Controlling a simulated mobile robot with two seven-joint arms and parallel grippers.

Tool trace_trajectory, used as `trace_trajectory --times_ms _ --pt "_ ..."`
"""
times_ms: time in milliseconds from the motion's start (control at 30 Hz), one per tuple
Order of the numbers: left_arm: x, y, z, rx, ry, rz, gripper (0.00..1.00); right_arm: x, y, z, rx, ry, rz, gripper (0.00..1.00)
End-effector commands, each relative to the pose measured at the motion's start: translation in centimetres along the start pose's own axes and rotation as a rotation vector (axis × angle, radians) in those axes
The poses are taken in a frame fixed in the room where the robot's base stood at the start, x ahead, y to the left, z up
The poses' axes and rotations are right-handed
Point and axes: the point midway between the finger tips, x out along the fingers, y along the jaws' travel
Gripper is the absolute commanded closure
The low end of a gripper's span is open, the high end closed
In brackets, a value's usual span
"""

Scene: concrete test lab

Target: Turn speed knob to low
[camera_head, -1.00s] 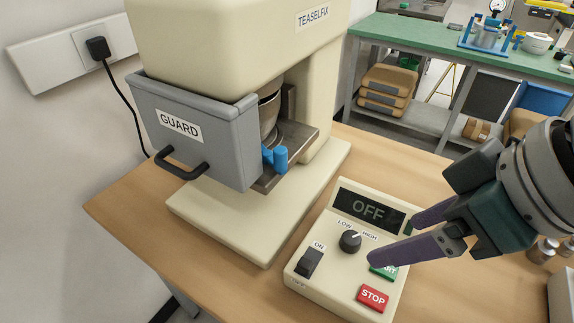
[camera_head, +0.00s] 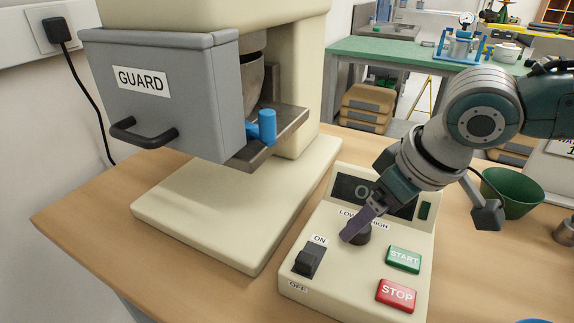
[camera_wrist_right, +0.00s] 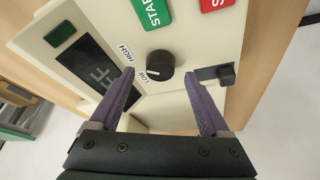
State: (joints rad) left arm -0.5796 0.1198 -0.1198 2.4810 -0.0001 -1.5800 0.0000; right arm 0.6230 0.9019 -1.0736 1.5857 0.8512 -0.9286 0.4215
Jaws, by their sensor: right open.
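The dark round speed knob (camera_head: 361,235) sits on the cream control box (camera_head: 330,268), below the LOW and HIGH labels. In the head view my right gripper (camera_head: 352,234) reaches down over it, and a purple finger hides part of it. In the right wrist view the knob (camera_wrist_right: 160,65) lies between and just beyond the two spread fingertips (camera_wrist_right: 159,74), with a gap on each side. A white mark shows on the knob's side facing the labels; I cannot tell exactly which label it points to. My left gripper is not in view.
The green START button (camera_head: 404,258), red STOP button (camera_head: 397,294) and black ON/OFF switch (camera_head: 309,260) surround the knob. The display (camera_head: 350,190) is partly covered by my gripper. The mixer's grey guard (camera_head: 165,100) stands left. A green bowl (camera_head: 512,193) is to the right.

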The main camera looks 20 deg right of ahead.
Motion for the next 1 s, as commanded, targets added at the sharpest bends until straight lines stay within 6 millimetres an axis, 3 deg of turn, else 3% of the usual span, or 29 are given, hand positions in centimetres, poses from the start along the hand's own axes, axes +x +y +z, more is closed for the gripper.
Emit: trace_trajectory --times_ms 167,467,1000 --pt "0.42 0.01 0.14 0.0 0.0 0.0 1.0 1.57 -0.05 -0.03 -0.001 0.001 -0.001 0.2" --pt "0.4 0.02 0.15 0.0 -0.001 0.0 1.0 1.71 -0.02 -0.02 -0.001 0.0 0.0 0.21" --pt "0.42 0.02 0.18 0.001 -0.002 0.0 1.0 1.69 -0.03 0.0 -0.001 0.0 0.0 0.82"
